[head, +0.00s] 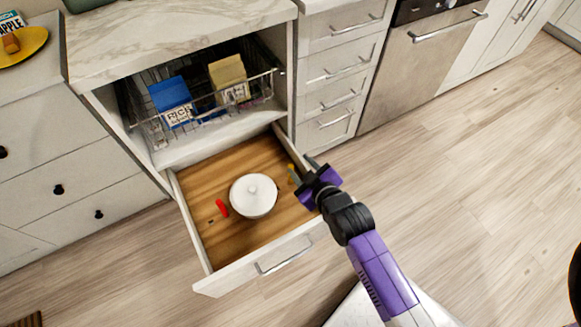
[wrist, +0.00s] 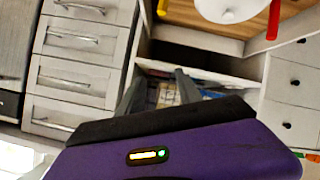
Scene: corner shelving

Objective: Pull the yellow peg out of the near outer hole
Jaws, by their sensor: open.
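The yellow peg (head: 291,172) stands at the right side of the open wooden-floored drawer (head: 205,180), partly hidden by my gripper in the head view. It also shows at the top edge of the wrist view (wrist: 162,8), cut off by the frame. I cannot see the hole it sits in. My gripper (head: 304,177) is over the drawer's right edge, close to the peg in the head view. Its fingers (wrist: 160,80) are apart and empty in the wrist view, with the peg outside them.
A white lidded pot (head: 253,196) sits mid-drawer, with a red peg (head: 222,208) to its left. A wire basket (head: 205,100) above holds a blue box (head: 170,93) and a yellow box (head: 228,75). The floor at right is clear.

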